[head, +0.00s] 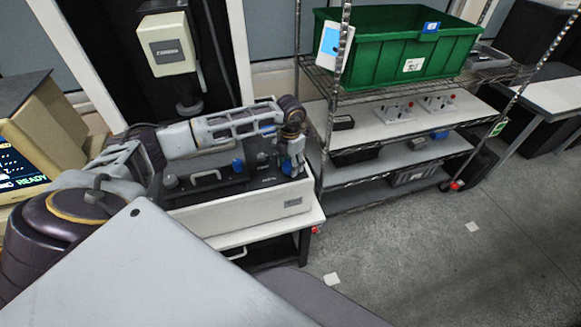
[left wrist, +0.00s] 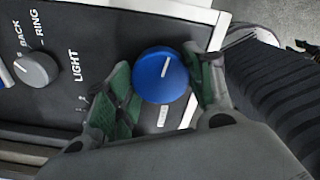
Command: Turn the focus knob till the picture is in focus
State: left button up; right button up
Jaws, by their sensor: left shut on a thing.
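A round blue knob (left wrist: 161,75) with a white pointer line sits on a dark control panel in the left wrist view. Its pointer leans slightly right of straight up in that view. A small label beside it is too small to read. My left gripper (left wrist: 158,78) has its green-padded fingers on either side of the knob and is shut on it. In the head view my left gripper (head: 293,165) reaches down to the right end of the panel (head: 215,185). My right gripper is not in view. No focus picture is readable.
A grey knob (left wrist: 37,69) marked BACK and RING, near the word LIGHT, sits left of the blue knob. A screen (head: 20,170) reading READY is at the left. A wire shelf with a green bin (head: 395,50) stands right of the panel.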

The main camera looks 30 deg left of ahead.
aim_at(290, 164)
pick_arm(q)
jog(key=m+b, duration=0.2)
jog(key=shift+f+m, duration=0.1)
jog(key=shift+m, duration=0.3)
jog(key=shift+m+b, duration=1)
jog(key=shift+m, duration=0.1)
jog(key=o, duration=1)
jog(key=shift+r, duration=6.15)
